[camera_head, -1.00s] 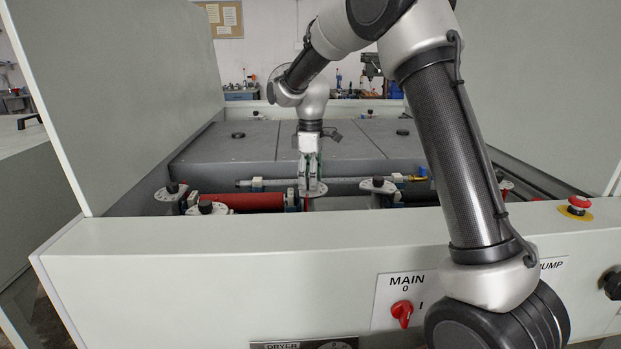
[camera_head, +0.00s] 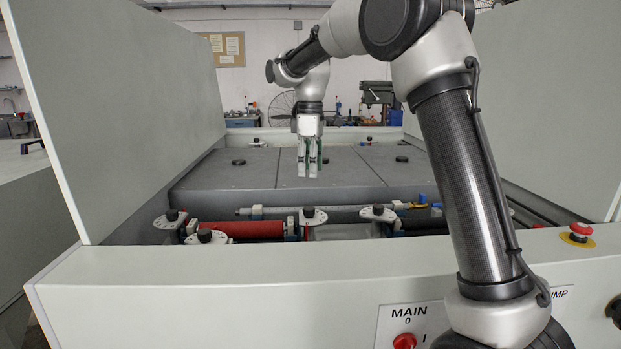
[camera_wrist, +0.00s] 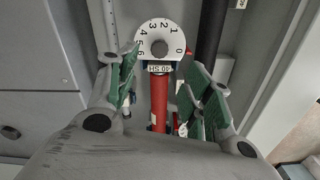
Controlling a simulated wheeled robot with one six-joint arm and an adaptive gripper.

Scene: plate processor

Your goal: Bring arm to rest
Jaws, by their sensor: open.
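My gripper (camera_head: 310,172) hangs fingers down above the open machine, over the front part of the grey panels in the head view. In the wrist view my gripper (camera_wrist: 163,85) is open and empty, its green-padded fingers spread apart. Between them, below, a white numbered dial (camera_wrist: 160,38) with a dark centre knob shows above the red roller. My arm arches over the machine's front from the right.
The red roller (camera_head: 240,229) and several white dials lie behind the white front panel (camera_head: 200,275). A red emergency button (camera_head: 580,229) sits on its right. Raised covers (camera_head: 120,110) stand at left and right. Grey flat panels (camera_head: 230,172) lie behind the rollers.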

